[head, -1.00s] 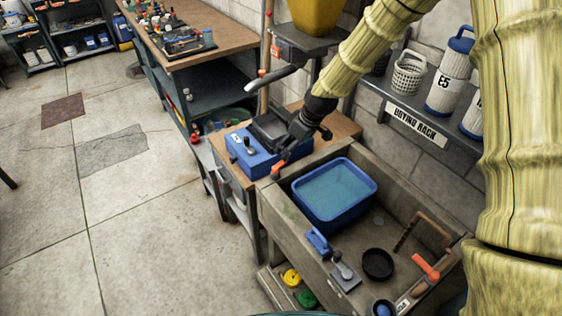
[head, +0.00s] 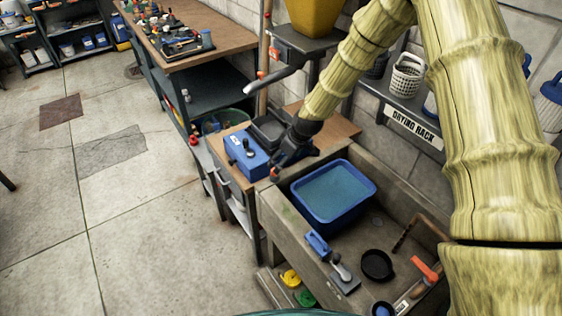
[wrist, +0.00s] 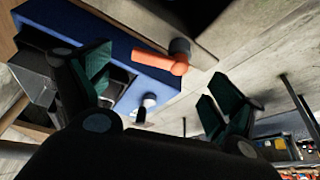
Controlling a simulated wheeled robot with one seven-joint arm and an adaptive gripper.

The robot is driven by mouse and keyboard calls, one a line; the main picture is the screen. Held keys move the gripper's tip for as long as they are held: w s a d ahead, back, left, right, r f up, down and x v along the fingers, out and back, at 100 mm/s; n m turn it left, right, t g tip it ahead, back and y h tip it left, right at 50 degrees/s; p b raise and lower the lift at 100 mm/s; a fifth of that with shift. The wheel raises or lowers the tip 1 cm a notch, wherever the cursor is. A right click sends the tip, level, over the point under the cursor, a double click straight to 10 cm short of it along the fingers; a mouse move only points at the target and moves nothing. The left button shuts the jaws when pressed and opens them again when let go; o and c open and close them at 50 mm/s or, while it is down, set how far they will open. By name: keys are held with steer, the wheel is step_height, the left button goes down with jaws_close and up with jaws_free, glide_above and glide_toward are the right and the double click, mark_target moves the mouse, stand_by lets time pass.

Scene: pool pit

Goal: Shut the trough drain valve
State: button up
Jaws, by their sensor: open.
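My gripper (head: 284,160) is at the near left corner of the concrete trough (head: 285,220), pointing down and open. In the wrist view its dark green fingers (wrist: 155,88) stand apart with nothing held. An orange lever (wrist: 158,58) on a dark round hub shows beyond and between the fingers, by the pale trough edge; I see no contact. In the head view my gripper mostly hides this lever. Another orange lever (head: 425,268) sits at the trough's right end near a copper pipe. I cannot tell from labels which one is the drain valve.
A blue box with a black knob (head: 246,155) stands on the bench left of my gripper. A blue basin of water (head: 333,192) and a black round dish (head: 377,264) are in the trough. A drying rack (head: 413,127) runs along the wall.

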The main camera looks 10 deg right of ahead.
steer(key=shift+p+x, duration=0.5)
steer(key=shift+x, duration=1.25)
steer(key=shift+f, duration=0.1)
steer(key=c, duration=1)
